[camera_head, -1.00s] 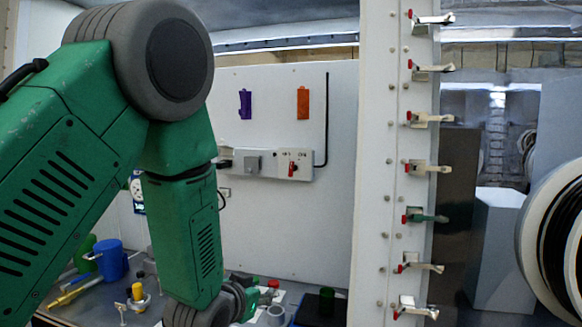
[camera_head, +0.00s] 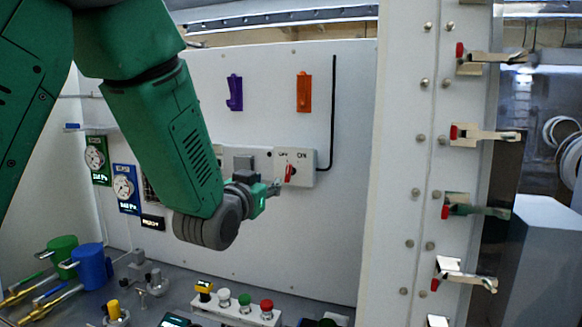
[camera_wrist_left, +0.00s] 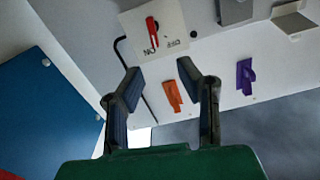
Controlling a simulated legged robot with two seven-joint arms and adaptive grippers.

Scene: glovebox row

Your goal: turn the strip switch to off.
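The strip switch is a red knob (camera_head: 290,173) on a white box (camera_head: 307,168) at the right end of a strip on the back wall. The box has OFF and ON lettering above the knob. My left gripper (camera_head: 274,190) is just left of the knob in the head view and apart from it. In the left wrist view the knob (camera_wrist_left: 152,32) shows beyond the two fingertips of my left gripper (camera_wrist_left: 160,72), which are spread wide with nothing between them. My right gripper is not in view.
Purple (camera_head: 235,92) and orange (camera_head: 304,91) holders hang on the wall above the strip. A black cable (camera_head: 333,110) runs beside the box. A button panel (camera_head: 240,312) stands on the bench below. A white post with latches (camera_head: 425,150) stands at right.

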